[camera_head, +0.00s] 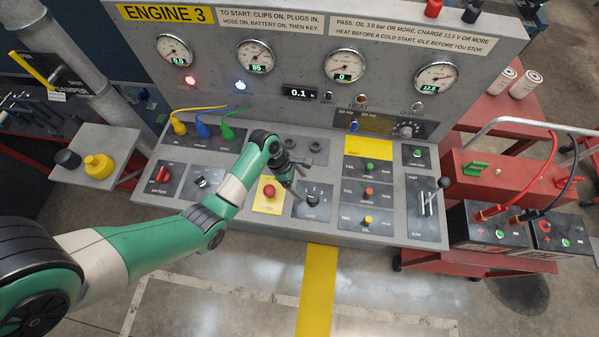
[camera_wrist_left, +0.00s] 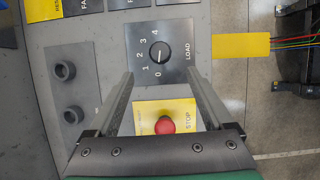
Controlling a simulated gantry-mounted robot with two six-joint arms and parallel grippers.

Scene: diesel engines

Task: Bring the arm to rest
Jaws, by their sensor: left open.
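My left arm (camera_head: 210,212) comes in from the left and reaches over the control panel. My left gripper (camera_head: 294,182) is open and empty above the panel, near the load knob and the red stop button. In the left wrist view its two fingers (camera_wrist_left: 160,100) stand apart on either side. Between and beyond them show the black load knob (camera_wrist_left: 160,54), numbered 0 to 4, and the red stop button (camera_wrist_left: 165,125) on its yellow plate. Whether the fingertips touch the panel cannot be told. My right gripper is not in view.
The Engine 3 console (camera_head: 330,215) carries gauges, switches and coloured plugs (camera_head: 201,130). A side shelf (camera_head: 112,150) holds a yellow container (camera_head: 99,166). Red carts with batteries (camera_head: 490,228) stand at right. The floor in front (camera_head: 390,285) is clear.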

